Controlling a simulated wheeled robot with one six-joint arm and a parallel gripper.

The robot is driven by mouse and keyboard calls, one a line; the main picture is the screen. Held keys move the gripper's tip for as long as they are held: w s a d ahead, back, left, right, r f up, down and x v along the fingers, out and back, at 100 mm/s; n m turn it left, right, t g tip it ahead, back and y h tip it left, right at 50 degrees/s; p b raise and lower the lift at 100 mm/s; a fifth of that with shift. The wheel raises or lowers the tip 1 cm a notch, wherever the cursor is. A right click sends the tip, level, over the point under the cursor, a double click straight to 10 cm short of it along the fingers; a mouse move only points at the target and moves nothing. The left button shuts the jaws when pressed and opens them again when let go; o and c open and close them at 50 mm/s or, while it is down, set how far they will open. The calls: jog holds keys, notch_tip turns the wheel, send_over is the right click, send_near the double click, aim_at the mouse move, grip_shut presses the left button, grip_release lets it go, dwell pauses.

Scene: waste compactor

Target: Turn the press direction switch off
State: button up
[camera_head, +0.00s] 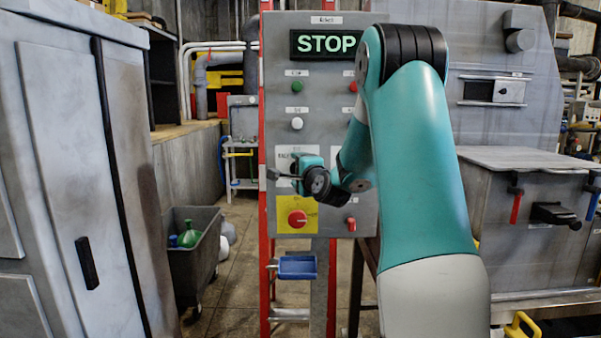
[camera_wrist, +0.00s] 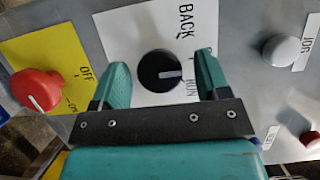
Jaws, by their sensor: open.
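The press direction switch (camera_wrist: 160,71) is a round black knob on a white plate marked BACK and RUN. In the wrist view its pale pointer line faces right, near RUN; a middle label is partly hidden by a finger. I cannot tell its exact setting. My gripper (camera_wrist: 162,66) is open, with one finger on each side of the knob. No finger clearly touches it.
A red OFF/ON knob on a yellow plate (camera_wrist: 38,90) is close beside the left finger; it shows below my wrist in the head view (camera_head: 297,218). A white JOG button (camera_wrist: 281,50) is at the right. A lit STOP sign (camera_head: 326,44) tops the panel. A blue tray (camera_head: 297,267) hangs below.

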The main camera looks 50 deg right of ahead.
jog(key=b+v, duration=0.8)
jog(key=v, duration=0.9)
jog(key=shift+s+b, duration=0.2)
jog(key=shift+b, duration=0.2)
jog(key=w+a+f+n+g+y, duration=0.25)
jog(key=a+n+y, duration=0.2)
jog(key=a, duration=0.35)
jog(key=w+a+f+n+g+y, duration=0.1)
jog(key=a+f+n+y, duration=0.2)
jog(key=a+n, duration=0.3)
jog(key=w+a+f+n+g+y, duration=0.1)
jog(key=w+a+f+n+y, duration=0.2)
jog(key=a, duration=0.6)
jog(key=s+a+f+n+g+y, duration=0.1)
jog(key=s+a+f+n+g, duration=0.2)
jog(key=s+a+n+g, duration=0.2)
jog(key=s+a+f+n+g+y, duration=0.1)
jog(key=s+a+f+n+g, duration=0.3)
jog(key=s+a+n, duration=0.6)
jog(key=s+n+g, duration=0.2)
jog(key=s, duration=0.1)
jog(key=shift+a, duration=0.2)
